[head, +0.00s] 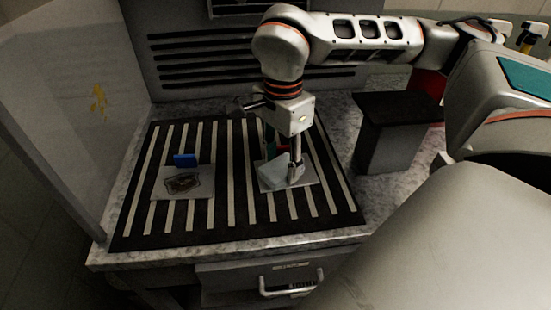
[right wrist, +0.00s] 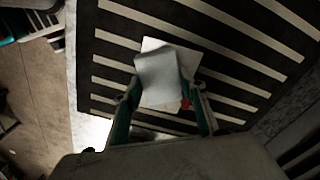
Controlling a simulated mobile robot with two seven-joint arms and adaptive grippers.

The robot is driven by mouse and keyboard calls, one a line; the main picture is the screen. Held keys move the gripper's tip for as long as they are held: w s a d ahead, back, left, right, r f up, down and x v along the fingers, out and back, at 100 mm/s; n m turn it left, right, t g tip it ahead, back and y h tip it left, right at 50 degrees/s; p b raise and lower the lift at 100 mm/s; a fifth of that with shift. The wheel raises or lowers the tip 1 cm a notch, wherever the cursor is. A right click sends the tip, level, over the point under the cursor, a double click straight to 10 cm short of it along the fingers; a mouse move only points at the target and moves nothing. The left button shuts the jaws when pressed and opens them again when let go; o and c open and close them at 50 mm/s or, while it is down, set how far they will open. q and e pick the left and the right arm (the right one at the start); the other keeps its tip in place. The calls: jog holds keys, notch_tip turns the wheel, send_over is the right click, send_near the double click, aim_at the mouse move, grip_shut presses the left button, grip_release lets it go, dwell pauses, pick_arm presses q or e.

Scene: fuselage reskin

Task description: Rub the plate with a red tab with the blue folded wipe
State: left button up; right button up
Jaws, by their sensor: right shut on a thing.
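The wipe (head: 280,173), a pale grey-blue folded cloth, is between the fingers of my right gripper (head: 293,175), which is shut on it. In the right wrist view the wipe (right wrist: 158,75) spans the space between the fingertips and covers much of a white plate (right wrist: 152,44). The plate also shows under the wipe in the head view (head: 308,186). A bit of red, the tab (right wrist: 186,103), shows beside the right-hand finger. The wipe looks on or just over the plate; contact is unclear. My left gripper is not in view.
A second plate (head: 203,185) with a blue tab (head: 185,160) and a dark brown mark (head: 182,183) lies to the left on the black-and-white striped mat (head: 230,207). A grey block with a dark top (head: 390,125) stands right of the mat. A panel (head: 75,110) bounds the left.

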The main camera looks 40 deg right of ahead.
aim_at(307, 171)
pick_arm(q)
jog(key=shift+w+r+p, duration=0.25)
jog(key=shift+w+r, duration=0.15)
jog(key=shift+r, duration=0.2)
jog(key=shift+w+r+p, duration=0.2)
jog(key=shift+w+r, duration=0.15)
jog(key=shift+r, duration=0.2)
pick_arm(e)
jog(key=shift+s+d+f, duration=0.1)
jog(key=shift+s+d, duration=0.2)
jog(key=shift+d, duration=0.3)
jog(key=shift+s+d, duration=0.3)
jog(key=shift+d, duration=0.3)
